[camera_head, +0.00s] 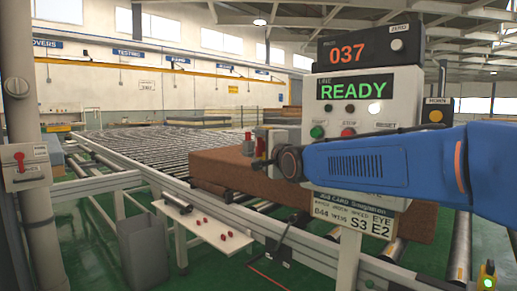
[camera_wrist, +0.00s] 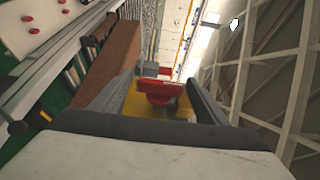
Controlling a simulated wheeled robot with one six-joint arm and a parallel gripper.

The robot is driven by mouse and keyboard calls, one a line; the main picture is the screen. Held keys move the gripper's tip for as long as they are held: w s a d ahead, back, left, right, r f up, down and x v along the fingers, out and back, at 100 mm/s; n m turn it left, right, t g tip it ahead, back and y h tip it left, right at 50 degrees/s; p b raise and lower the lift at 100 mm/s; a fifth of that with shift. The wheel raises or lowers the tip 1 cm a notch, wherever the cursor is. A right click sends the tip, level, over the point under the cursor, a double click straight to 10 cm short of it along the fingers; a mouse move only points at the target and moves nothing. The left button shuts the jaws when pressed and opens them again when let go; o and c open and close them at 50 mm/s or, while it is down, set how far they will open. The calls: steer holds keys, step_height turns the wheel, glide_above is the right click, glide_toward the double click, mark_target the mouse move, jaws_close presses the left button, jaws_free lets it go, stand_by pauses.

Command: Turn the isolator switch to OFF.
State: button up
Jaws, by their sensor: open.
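The isolator switch, a red handle (camera_wrist: 160,90) on a yellow plate, shows in the wrist view between the two fingers of my gripper (camera_wrist: 158,92). I see a gap between the handle and the fingers, and no clear contact. In the head view its red part (camera_head: 248,144) shows beside a small grey box at the conveyor's edge, partly hidden by my gripper (camera_head: 259,163). My gripper is open and empty, pointing at the switch. The handle's exact angle and any ON or OFF marks are not readable.
A control post with a READY display (camera_head: 354,90) and buttons stands behind my arm. A brown mattress (camera_head: 215,168) lies on the roller conveyor. A white shelf (camera_head: 205,229) holds several red pieces. A grey box with a red lever (camera_head: 19,160) is on the left pillar.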

steer(key=c, duration=1.1)
steer(key=shift+o, duration=0.3)
